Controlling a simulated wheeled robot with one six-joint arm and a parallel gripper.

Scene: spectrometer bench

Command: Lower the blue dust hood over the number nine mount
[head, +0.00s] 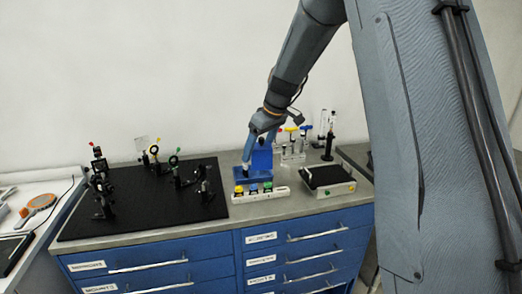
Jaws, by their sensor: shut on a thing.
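The blue dust hood appears to be the upright blue box (263,159) on the bench, right of the black breadboard. My gripper (246,160) reaches down at its left side and looks shut on it; the contact is small and partly hidden by my gripper. No mount number is readable, so I cannot tell which is number nine.
A white rack (260,194) with several coloured caps stands in front of the blue base. A black-topped device (328,178) stands at right, with a clear rack (293,154) behind. An orange-handled tool (38,205) lies on the left table. The breadboard's front middle is clear.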

